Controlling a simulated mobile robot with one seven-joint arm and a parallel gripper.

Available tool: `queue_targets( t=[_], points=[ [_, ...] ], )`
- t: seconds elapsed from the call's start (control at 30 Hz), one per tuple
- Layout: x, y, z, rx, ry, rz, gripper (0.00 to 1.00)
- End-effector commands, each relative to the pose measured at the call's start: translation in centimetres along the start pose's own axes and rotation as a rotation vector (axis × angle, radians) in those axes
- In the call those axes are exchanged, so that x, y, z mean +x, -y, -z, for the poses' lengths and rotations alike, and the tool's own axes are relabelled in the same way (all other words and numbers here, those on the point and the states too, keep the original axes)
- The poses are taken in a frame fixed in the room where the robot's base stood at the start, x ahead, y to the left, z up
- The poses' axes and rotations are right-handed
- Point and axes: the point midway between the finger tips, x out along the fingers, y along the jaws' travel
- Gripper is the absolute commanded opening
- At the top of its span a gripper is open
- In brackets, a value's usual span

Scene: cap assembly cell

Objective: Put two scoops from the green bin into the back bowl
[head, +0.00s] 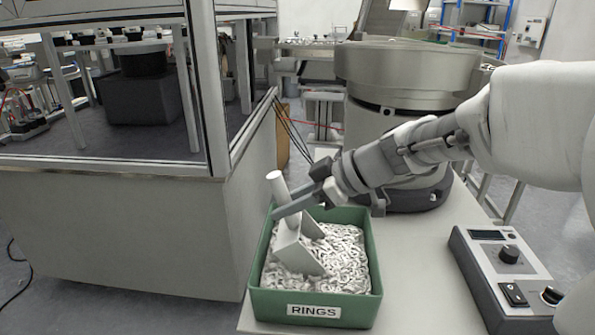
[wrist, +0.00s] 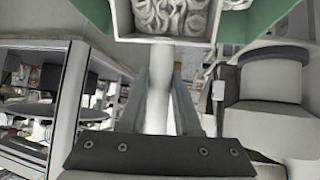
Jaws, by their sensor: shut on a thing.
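The green bin (head: 316,308), labelled RINGS, stands on the bench and holds many small white rings (head: 345,255). My gripper (head: 284,204) is over the bin, shut on the pale handle of a scoop (head: 292,253). The handle sticks up between the fingers, and the scoop's head is down at the rings inside the bin. In the wrist view the handle (wrist: 158,105) runs between both fingers, with white rings showing at the scoop's head and green bin wall (wrist: 275,18) beside it. A large grey bowl (head: 410,68) stands behind the bin; its inside is mostly hidden.
A control box (head: 505,275) with knobs and a switch sits on the bench at right. A framed machine enclosure (head: 110,175) stands close on the left. Bare bench top (head: 420,270) lies between the bin and the control box.

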Motion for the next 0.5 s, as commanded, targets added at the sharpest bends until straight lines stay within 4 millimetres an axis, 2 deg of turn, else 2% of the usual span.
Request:
queue_targets(
  t=[0.4,0.5],
  points=[
    [-0.1,-0.1,-2.3,-0.046,0.229,-0.012,0.0],
    [0.2,-0.1,-2.1,-0.051,0.262,-0.014,0.0]
  ],
)
